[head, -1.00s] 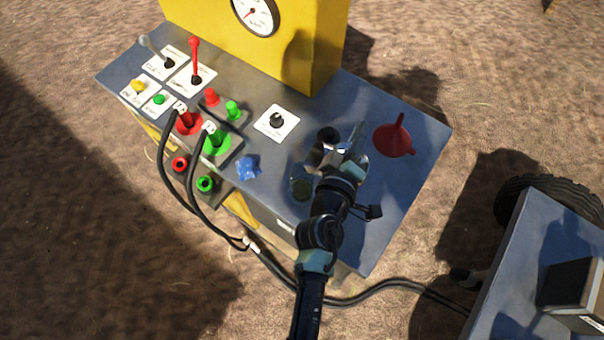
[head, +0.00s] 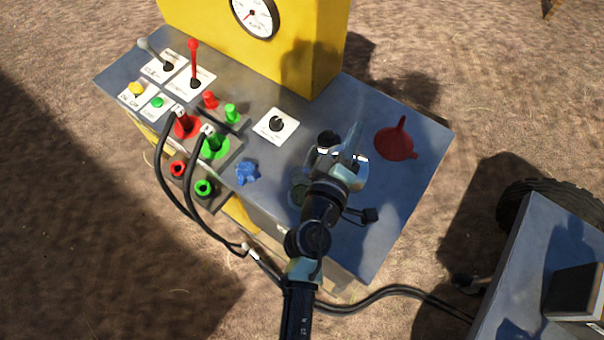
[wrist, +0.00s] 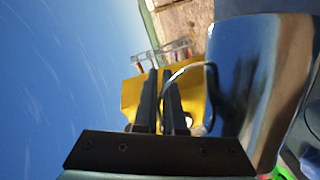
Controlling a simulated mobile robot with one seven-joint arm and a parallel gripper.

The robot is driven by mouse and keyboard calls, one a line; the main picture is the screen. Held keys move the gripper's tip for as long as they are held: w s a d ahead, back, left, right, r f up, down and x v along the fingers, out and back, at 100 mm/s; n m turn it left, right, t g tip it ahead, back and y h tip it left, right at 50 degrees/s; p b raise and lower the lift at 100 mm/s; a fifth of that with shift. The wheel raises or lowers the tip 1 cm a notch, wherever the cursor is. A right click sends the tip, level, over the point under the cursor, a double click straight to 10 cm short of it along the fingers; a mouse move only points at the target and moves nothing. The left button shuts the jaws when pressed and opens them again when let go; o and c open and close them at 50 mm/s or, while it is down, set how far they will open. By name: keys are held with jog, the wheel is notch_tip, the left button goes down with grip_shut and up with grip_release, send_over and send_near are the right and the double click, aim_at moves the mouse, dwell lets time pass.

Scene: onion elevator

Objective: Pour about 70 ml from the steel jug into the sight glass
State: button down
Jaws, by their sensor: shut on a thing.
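My gripper (head: 340,162) is over the right half of the bench, shut on the steel jug. In the wrist view, the jug's shiny wall (wrist: 262,75) fills the right side, beside the dark fingers (wrist: 158,100), and a thin curved handle runs to them. In the head view, my gripper and wrist cover much of the jug; a pale metal part shows at its upper edge. A greenish round glass (head: 298,192), which looks like the sight glass, is just left of my wrist and partly hidden. The liquid level and any stream cannot be made out.
A red funnel (head: 395,142) lies to the right of my gripper. A dark round part (head: 328,138) is close behind it. The yellow gauge housing (head: 300,60) stands behind.

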jog(key=shift+a+r+n+t+h+b, duration=0.3)
jog(key=shift+a+r+n+t+b, duration=0.1)
jog(key=shift+a+r+n+b, duration=0.75)
dwell(2.1)
jog(key=shift+w+a+f+n+b, duration=0.1)
jog(key=shift+a+f+n+b, duration=0.2)
jog(key=shift+n+b, duration=0.4)
jog(key=shift+d+r+m, duration=0.1)
jog(key=shift+r+m, duration=0.1)
jog(key=shift+m, duration=0.05)
jog(key=d+r+p, duration=0.1)
jog(key=p, duration=0.1)
jog(key=shift+m+p, duration=0.35)
jog(key=shift+m, duration=0.05)
jog(key=d+f+m+p, duration=0.1)
jog(key=d+f+m+g+y+p, duration=0.1)
jog(key=d+f+m, duration=0.1)
jog(key=shift+s+f, duration=0.1)
jog(key=shift+s, duration=0.3)
jog(key=shift+d+m+p, duration=0.15)
jog(key=shift+m+p, duration=0.15)
jog(key=shift+p, duration=0.25)
jog(key=shift+f+b, duration=0.3)
jog(key=shift+r, duration=0.1)
